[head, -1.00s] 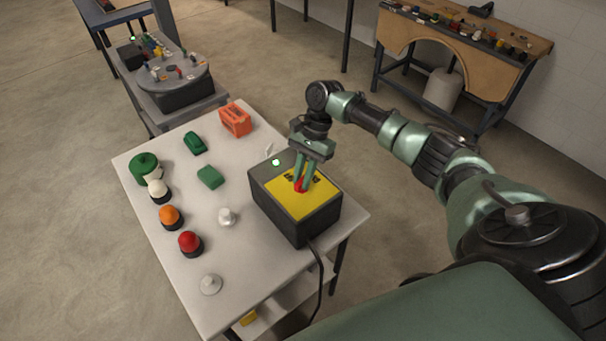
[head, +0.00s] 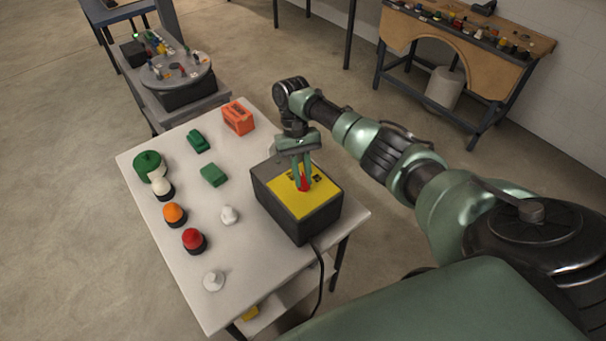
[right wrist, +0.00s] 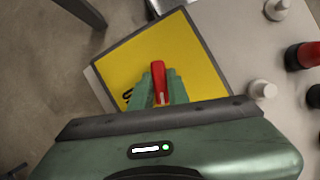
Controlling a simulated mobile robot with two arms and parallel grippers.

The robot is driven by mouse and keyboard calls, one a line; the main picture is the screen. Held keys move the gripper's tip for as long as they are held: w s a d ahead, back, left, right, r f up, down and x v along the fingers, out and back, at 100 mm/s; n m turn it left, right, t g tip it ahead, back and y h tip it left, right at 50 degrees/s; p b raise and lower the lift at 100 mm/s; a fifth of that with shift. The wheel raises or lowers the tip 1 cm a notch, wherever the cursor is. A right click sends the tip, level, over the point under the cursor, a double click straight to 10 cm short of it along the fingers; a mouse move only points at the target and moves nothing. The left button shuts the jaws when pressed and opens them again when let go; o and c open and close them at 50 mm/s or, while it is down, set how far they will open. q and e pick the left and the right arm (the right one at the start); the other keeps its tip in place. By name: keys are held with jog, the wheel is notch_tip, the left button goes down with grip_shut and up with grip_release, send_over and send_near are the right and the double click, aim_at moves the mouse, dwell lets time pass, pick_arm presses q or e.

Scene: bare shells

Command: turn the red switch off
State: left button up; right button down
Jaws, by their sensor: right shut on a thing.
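The red switch (head: 304,184) is a small red lever on the yellow top plate (head: 318,198) of a dark box (head: 283,213) at the table's right side. My right gripper (head: 302,186) comes down from above and is shut on the red switch, its green fingers on either side of the lever. In the right wrist view the red switch (right wrist: 159,80) stands between the fingertips (right wrist: 160,95), over the yellow plate (right wrist: 200,70). The fingers partly hide the switch and the plate's markings. I see no lit lamp on the box. My left gripper is not in view.
The light table (head: 240,262) also holds an orange block (head: 238,118), green pieces (head: 214,175), a white knob (head: 229,215) and several domed buttons, one red (head: 193,240). A black cable (head: 321,285) hangs from the box. Other benches stand farther back.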

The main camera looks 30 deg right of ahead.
jog(key=n+h, duration=0.1)
jog(key=n, duration=0.1)
jog(key=n+h+p, duration=0.1)
jog(key=n, duration=0.1)
jog(key=shift+w+a+n, duration=0.1)
jog(key=shift+a+n, duration=0.05)
jog(key=shift+n, duration=0.25)
dwell(0.4)
jog(key=c, duration=1.4)
grip_release()
jog(key=shift+o, duration=0.2)
jog(key=shift+r, duration=0.1)
